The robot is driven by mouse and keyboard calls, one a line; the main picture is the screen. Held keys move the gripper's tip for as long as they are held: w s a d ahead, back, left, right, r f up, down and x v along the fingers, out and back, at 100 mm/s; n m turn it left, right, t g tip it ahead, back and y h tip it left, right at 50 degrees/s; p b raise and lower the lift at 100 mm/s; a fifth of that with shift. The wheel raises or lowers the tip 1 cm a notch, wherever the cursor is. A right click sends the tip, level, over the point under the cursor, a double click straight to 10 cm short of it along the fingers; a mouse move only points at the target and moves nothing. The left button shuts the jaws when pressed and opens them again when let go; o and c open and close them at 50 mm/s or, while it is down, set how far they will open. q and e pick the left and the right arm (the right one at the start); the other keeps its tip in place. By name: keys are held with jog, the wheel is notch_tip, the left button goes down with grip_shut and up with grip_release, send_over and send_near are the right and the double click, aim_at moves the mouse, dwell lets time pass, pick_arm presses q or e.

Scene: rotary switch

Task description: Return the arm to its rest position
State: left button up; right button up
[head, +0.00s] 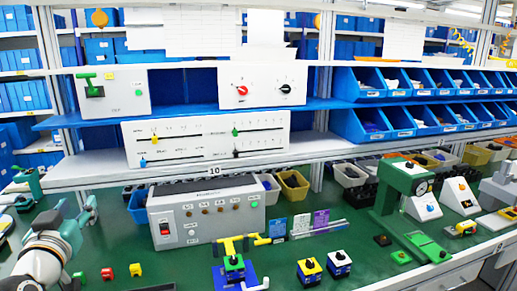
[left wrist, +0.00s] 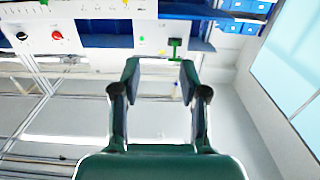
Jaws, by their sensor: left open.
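The rotary switch panel (head: 262,95) is a white box on the upper blue shelf, with a red knob (head: 241,90) and a black knob (head: 286,89). The left wrist view, turned upside down, shows the red knob (left wrist: 57,35) and black knob (left wrist: 21,36) at upper left. My right gripper is not in view.
A lever box (head: 120,95) and a slider panel (head: 205,138) stand on the shelves. A grey control box (head: 207,212), yellow-handled valve (head: 235,260) and green press (head: 405,190) stand on the green bench top (head: 330,225). Blue bins (head: 358,88) fill the right shelves.

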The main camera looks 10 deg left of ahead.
pick_arm(q)
jog(key=w+d+f+m+g+h, duration=0.1)
jog(key=w+d+f+g+h, duration=0.15)
jog(key=f, duration=0.75)
jog(key=w+d+f+m+g+h, duration=0.1)
jog(key=w+d+f+m, duration=0.2)
jog(key=f, duration=0.7)
jog(key=s+d+f+g+h, duration=0.15)
jog(key=d+f, duration=0.25)
jog(key=f, duration=0.4)
jog(key=s+d+f+g+h, duration=0.1)
jog(key=d+f+g, duration=0.1)
jog(key=d+f, duration=0.45)
jog(key=s+d+f+g+h, duration=0.25)
jog(key=s+f, duration=0.25)
jog(key=f, duration=0.3)
jog(key=s+d+f+g+h, duration=0.15)
jog(key=s+d+f, duration=0.25)
jog(key=f, duration=0.4)
jog(key=s+d+f+g, duration=0.2)
jog(key=s+d, duration=0.1)
jog(key=s, duration=0.3)
jog(key=s+d+f+n+g+h, duration=0.1)
jog(key=s+d+f+g, duration=0.2)
jog(key=s, duration=0.4)
jog(key=shift+s+d+n, duration=0.2)
jog(key=shift+d+n, duration=0.05)
jog(key=shift+n, duration=0.05)
jog(key=shift+w, duration=0.1)
